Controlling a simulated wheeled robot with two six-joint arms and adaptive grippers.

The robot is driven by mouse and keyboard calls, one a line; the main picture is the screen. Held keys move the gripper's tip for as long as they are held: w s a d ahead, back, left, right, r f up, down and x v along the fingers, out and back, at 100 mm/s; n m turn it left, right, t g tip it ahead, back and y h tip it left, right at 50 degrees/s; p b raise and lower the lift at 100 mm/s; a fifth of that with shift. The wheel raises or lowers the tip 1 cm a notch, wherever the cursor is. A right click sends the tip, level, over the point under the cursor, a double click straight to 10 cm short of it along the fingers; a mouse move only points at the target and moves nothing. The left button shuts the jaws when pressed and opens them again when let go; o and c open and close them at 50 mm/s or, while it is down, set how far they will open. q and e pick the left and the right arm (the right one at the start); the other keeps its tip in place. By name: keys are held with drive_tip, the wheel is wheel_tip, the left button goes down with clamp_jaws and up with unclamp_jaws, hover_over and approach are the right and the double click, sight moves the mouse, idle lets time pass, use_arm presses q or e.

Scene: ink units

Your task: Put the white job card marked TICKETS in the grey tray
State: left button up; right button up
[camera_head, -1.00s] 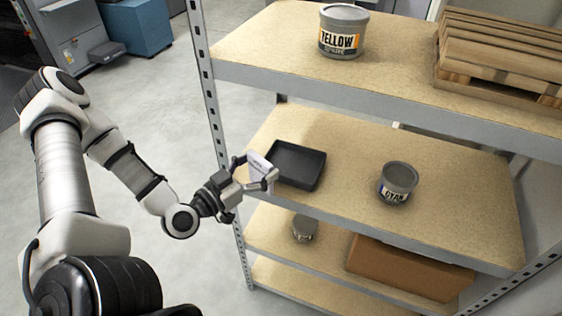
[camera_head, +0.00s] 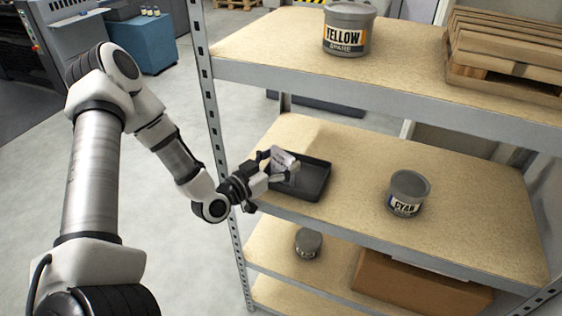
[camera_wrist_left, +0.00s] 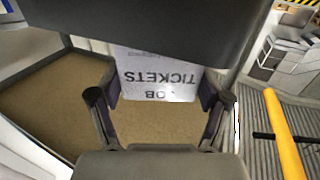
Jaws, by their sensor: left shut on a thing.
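The white job card (camera_head: 283,158) is held upright and tilted in my left gripper (camera_head: 281,172), over the left part of the dark grey tray (camera_head: 318,190). The tray lies on the middle shelf near its left front edge. The card hides part of the tray, and I cannot tell whether the two touch. In the left wrist view the card (camera_wrist_left: 155,75) shows the words JOB TICKETS upside down, between the two fingers of my left gripper (camera_wrist_left: 158,92). A dark shape covers its upper end there. My right gripper is not in view.
A CYAN can (camera_head: 408,193) stands on the middle shelf (camera_head: 460,220), right of the tray, with clear board between. A YELLOW can (camera_head: 348,30) and wooden pallets (camera_head: 505,50) are on the shelf above. Below are a small grey can (camera_head: 308,243) and a cardboard box (camera_head: 420,287).

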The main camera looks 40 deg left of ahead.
use_arm(q)
drive_tip(key=shift+s+f, duration=0.1)
drive_tip(key=o, duration=1.1)
drive_tip(key=shift+s+r, duration=0.1)
drive_tip(key=shift+r, duration=0.15)
drive_tip(key=s+p, duration=0.2)
drive_tip(key=s, duration=0.2)
drive_tip(key=s+a+p, duration=0.1)
drive_tip(key=s+p, duration=0.2)
drive_tip(key=s+a+p, duration=0.1)
drive_tip(key=s+p, duration=0.2)
drive_tip(key=s, duration=0.1)
drive_tip(key=shift+s+f, duration=0.15)
drive_tip(key=shift+s, duration=0.15)
